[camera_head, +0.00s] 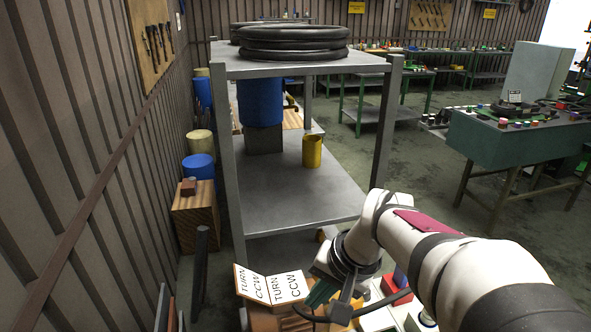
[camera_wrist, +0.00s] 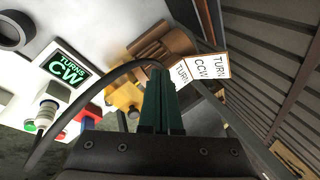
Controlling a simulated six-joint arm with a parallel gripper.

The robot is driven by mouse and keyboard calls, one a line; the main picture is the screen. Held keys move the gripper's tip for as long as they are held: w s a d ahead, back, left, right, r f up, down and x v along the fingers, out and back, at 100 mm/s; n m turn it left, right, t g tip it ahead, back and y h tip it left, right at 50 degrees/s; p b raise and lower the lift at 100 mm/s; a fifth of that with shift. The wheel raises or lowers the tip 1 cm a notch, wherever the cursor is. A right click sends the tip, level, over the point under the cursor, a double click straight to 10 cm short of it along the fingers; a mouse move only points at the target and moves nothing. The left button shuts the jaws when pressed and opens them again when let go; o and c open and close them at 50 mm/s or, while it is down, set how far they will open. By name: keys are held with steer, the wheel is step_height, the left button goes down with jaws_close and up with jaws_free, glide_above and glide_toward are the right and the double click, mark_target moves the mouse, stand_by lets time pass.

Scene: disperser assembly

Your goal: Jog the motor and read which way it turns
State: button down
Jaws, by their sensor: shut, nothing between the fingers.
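A dark display (camera_wrist: 67,68) in the wrist view reads "TURNS CW" in green letters. Below it is a white control box with a green button (camera_wrist: 30,126) and a red button. A brown ribbed body (camera_wrist: 160,45), which looks like the motor, lies beyond my fingers; I cannot see its shaft turning. In the head view my gripper (camera_head: 320,293) is just right of the card.
A yellow part (camera_wrist: 123,98) and a dark cable (camera_wrist: 85,95) lie close to my fingers. A grey shelf rack (camera_head: 290,190) stands behind, holding a blue drum (camera_head: 260,100) and a yellow cup (camera_head: 312,151). A ribbed wall closes the left side.

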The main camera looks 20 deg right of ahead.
steer(key=w+d+f+m+t+h, duration=0.1)
steer(key=w+d+f+m+t, duration=0.1)
steer(key=w+d, duration=0.7)
steer(key=w+d+f+m+t+h, duration=0.15)
steer(key=w+d, duration=0.35)
steer(key=d, duration=0.7)
steer(key=d+f+m+h, duration=0.1)
steer(key=d+f, duration=0.3)
steer(key=d, duration=0.7)
steer(key=s+d+f+m+t+h, duration=0.1)
steer(key=d+f+h, duration=0.2)
steer(key=d, duration=0.9)
steer(key=shift+s+f+m, duration=0.25)
steer(key=shift+f+m, duration=0.1)
steer(key=shift+f, duration=0.25)
steer(key=shift+d+t, duration=0.1)
steer(key=shift+t, duration=0.15)
steer(key=shift+f, duration=4.4)
steer(key=shift+f, duration=0.4)
